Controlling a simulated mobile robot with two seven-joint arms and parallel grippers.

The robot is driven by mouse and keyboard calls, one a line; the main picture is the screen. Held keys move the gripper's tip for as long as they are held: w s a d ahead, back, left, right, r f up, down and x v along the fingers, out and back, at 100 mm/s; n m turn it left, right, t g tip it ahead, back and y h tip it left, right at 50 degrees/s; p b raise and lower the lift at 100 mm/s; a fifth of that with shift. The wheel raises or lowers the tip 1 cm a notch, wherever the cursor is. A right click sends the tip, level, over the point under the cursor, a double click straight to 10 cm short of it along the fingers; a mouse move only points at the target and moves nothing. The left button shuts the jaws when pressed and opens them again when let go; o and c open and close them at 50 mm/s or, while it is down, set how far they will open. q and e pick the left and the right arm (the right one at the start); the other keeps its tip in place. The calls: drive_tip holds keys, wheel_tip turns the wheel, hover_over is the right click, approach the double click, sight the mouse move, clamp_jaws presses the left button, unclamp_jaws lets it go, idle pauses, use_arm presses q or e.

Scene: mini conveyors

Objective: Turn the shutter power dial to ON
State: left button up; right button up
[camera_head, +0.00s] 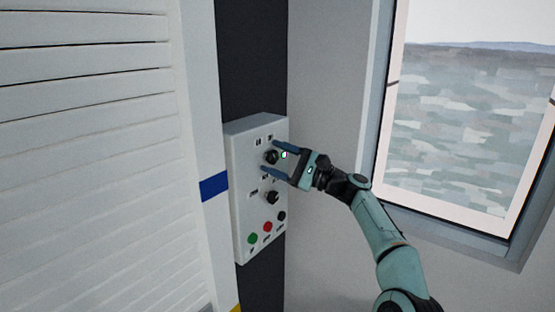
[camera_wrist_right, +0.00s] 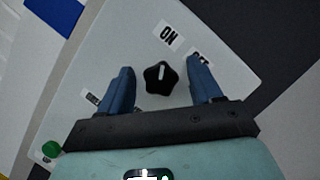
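The shutter control panel (camera_head: 243,190) is a pale box on a dark post. Its upper black dial (camera_head: 270,157) sits near the top. In the right wrist view the black star-shaped dial (camera_wrist_right: 159,78) has a white pointer mark, roughly upright in the picture. An ON label (camera_wrist_right: 168,36) lies just beyond it, and a second label (camera_wrist_right: 201,57), partly hidden by a finger, is to the right. My right gripper (camera_head: 270,156) is open, with its blue fingers on either side of the dial and visible gaps to it. My left gripper is not in view.
A lower black dial (camera_head: 271,197) and green (camera_head: 252,238), red (camera_head: 267,227) and black (camera_head: 281,216) buttons are below on the panel. The white slatted shutter (camera_head: 90,150) is left, a window (camera_head: 460,120) right.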

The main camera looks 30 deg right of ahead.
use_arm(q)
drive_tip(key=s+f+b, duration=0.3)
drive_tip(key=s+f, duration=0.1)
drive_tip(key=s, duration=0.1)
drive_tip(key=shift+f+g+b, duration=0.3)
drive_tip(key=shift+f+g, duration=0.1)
use_arm(e)
drive_tip(key=v, duration=1.3)
drive_tip(key=shift+s, duration=0.15)
drive_tip(key=shift+d, duration=0.1)
